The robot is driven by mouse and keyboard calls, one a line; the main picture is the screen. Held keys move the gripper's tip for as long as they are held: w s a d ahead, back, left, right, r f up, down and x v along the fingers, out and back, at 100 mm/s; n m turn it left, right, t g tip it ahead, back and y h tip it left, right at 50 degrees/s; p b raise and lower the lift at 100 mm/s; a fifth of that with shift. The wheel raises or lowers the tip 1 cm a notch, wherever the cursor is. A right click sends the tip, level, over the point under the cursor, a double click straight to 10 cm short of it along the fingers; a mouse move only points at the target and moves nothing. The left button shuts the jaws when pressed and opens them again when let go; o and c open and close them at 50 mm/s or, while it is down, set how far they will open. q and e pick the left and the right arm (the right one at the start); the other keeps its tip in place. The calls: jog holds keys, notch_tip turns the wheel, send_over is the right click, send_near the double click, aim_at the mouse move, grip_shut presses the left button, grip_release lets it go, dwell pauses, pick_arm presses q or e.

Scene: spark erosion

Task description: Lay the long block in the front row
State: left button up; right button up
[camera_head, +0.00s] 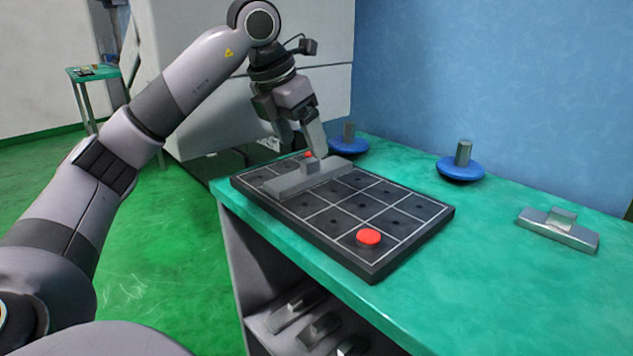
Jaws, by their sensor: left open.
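A long grey block (290,184) with a small raised grip lies across the black gridded board (410,245), near the board's left end and parallel to its short left edge. It looks flat on the board. My left gripper (308,150) is open, pointing down at the block's raised grip, with its fingers at or beside it; I cannot tell whether they touch. One red disc (368,237) sits in the board's near corner. Another red disc (308,154) shows partly behind the gripper. My right gripper is out of view.
A shorter grey block with a handle (558,231) lies on the green bench (500,270) at right. Two blue discs with grey knobs, one at right (461,168) and one behind the gripper (349,143), stand by the back wall. Grey pieces (318,329) lie on the shelf below.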

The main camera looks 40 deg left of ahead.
aim_at(310, 160)
pick_arm(q)
jog(key=b+x, duration=0.1)
jog(key=x, duration=0.4)
jog(key=shift+w+a+f+b, duration=0.15)
jog(key=shift+f+b, duration=0.2)
jog(key=shift+w+f, duration=0.15)
jog(key=shift+f, duration=0.1)
jog(key=c, duration=1.1)
jog(key=shift+r, duration=0.1)
grip_shut()
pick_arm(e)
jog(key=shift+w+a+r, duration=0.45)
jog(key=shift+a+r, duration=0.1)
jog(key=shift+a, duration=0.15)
